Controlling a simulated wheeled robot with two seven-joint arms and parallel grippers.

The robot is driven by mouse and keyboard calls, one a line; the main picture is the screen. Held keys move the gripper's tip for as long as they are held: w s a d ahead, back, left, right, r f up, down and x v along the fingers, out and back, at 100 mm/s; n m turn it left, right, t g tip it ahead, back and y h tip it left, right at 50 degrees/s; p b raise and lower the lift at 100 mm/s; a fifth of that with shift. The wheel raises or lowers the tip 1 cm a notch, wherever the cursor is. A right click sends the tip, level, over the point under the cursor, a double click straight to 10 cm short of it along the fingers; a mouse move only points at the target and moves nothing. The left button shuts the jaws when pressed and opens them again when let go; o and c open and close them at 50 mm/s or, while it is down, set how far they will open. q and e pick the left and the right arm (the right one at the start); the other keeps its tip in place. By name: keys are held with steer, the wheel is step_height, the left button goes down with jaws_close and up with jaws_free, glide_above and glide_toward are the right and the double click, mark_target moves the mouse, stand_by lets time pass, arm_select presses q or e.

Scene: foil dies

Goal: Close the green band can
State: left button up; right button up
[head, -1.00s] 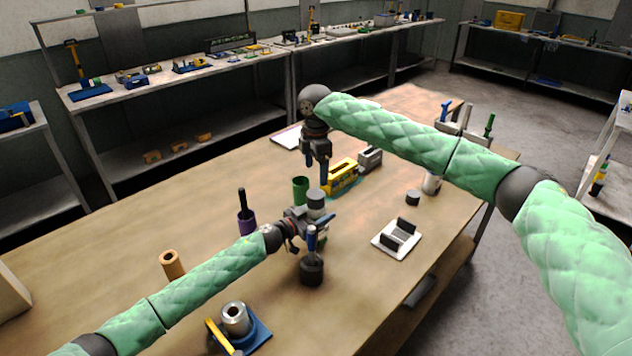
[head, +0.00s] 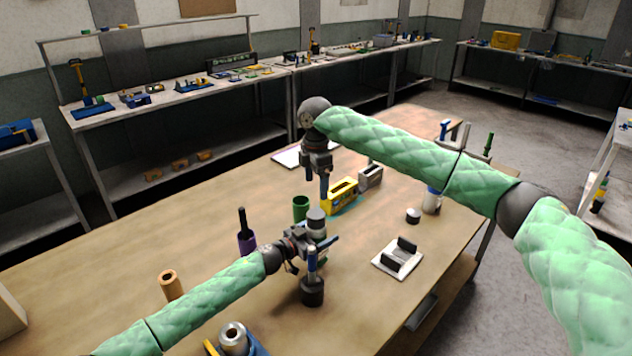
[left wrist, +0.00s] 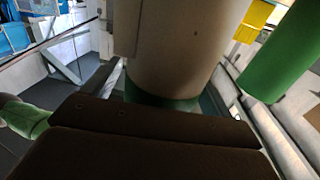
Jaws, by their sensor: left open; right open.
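A pale grey can (head: 316,226) stands near the middle of the table; its darker top may be a lid, I cannot tell. In the left wrist view the can (left wrist: 190,50) looms close, with a green band at its lower end, just beyond my dark fingers. My left gripper (head: 314,244) is open, right at the can; whether the fingers touch it is unclear. My right gripper (head: 318,182) is open and empty, above the table behind the can. A small dark disc with a light top (head: 413,216), perhaps a lid, lies to the right.
A green cup (head: 301,209) stands close behind the can. A purple cup (head: 246,244) holds a dark handle. A black pot (head: 312,292) stands in front, a yellow box (head: 341,196) behind. A blue-banded can (head: 431,201) and a white plate (head: 398,259) stand right. The table's left is mostly clear.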

arm_select(q)
steer(key=shift+s+a+f, duration=0.15)
steer(key=shift+s+a, duration=0.2)
steer(key=shift+a, duration=0.15)
arm_select(e)
step_height(320, 180, down, 2)
steer(key=shift+f+b, duration=0.25)
steer(key=shift+b, duration=0.95)
arm_select(q)
steer(key=v, duration=0.6)
steer(key=shift+s+a, duration=0.15)
steer(key=shift+a, duration=0.1)
arm_select(e)
steer(key=shift+f, duration=0.15)
